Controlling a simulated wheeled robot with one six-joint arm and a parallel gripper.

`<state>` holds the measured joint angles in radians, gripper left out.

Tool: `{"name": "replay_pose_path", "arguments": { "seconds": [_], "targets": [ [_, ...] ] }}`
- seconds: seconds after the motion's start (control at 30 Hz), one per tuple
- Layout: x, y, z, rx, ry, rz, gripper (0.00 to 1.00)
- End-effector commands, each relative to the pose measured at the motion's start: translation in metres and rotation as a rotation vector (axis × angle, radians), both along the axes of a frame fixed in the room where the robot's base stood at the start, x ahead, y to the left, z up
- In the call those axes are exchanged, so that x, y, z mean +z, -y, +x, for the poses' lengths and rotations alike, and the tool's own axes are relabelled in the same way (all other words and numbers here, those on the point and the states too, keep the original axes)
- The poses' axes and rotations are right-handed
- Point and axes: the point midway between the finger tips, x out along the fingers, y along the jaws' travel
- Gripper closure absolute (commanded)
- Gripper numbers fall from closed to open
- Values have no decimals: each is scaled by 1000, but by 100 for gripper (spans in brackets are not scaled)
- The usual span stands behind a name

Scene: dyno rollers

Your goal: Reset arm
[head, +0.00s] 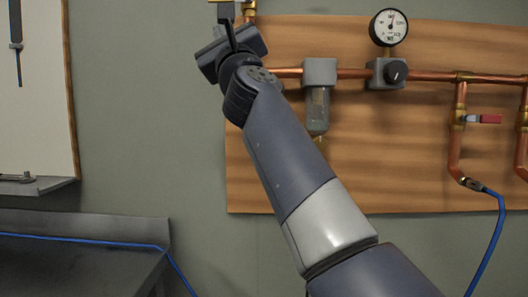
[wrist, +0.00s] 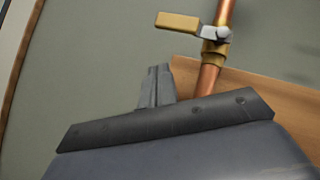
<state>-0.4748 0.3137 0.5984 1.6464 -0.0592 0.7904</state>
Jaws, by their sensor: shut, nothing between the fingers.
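My arm rises from the lower right in the head view, and its end is at the top left of the wooden board. In the wrist view my gripper (wrist: 160,72) shows as two grey fingers pressed together, with nothing between them. Its fingertips are to the left of a brass valve (wrist: 215,42) on a copper pipe and look apart from it. The valve's yellow handle (wrist: 178,21) points left. In the head view the brass fitting (head: 249,10) shows partly at the top edge, beside my gripper.
A wooden board (head: 400,150) carries copper pipes, a gauge (head: 388,27), a regulator (head: 387,73), a filter (head: 318,105) and a red-handled valve (head: 484,119). A blue hose (head: 493,235) hangs at right. A dark bench (head: 75,268) stands lower left. The wall between is bare.

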Motion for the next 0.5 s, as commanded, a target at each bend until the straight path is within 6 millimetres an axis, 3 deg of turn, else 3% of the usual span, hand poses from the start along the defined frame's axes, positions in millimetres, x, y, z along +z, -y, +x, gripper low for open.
{"name": "replay_pose_path", "arguments": {
  "seconds": [0.5],
  "targets": [
    [10, 19, 0, 2, -11, -210, 100]
  ]
}}
